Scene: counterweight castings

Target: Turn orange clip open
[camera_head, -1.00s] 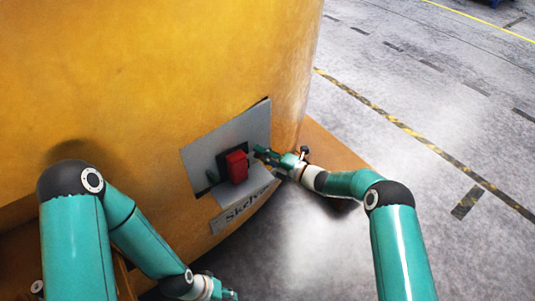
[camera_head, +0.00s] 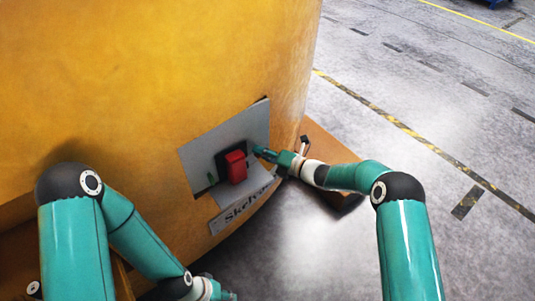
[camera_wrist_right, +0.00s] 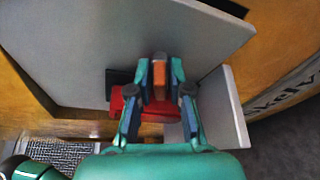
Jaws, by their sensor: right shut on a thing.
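The orange clip (camera_wrist_right: 159,76) shows in the right wrist view as a narrow upright piece between my right fingertips. My right gripper (camera_wrist_right: 160,70) is shut on it, with a finger on each side. In the head view my right gripper (camera_head: 258,151) reaches in from the right, just beside a red block (camera_head: 236,166) on a grey plate (camera_head: 255,125); the clip cannot be made out there. The red block also shows behind the fingers in the wrist view (camera_wrist_right: 124,103). My left gripper (camera_head: 226,296) is at the bottom edge, cut off and too small to read.
The grey plate is on a large yellow curved body (camera_head: 150,70). A lettered label plate (camera_head: 240,211) sits below it. A brown ledge (camera_head: 325,150) juts out behind my right wrist. The grey floor (camera_head: 420,90) to the right is open, with striped tape.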

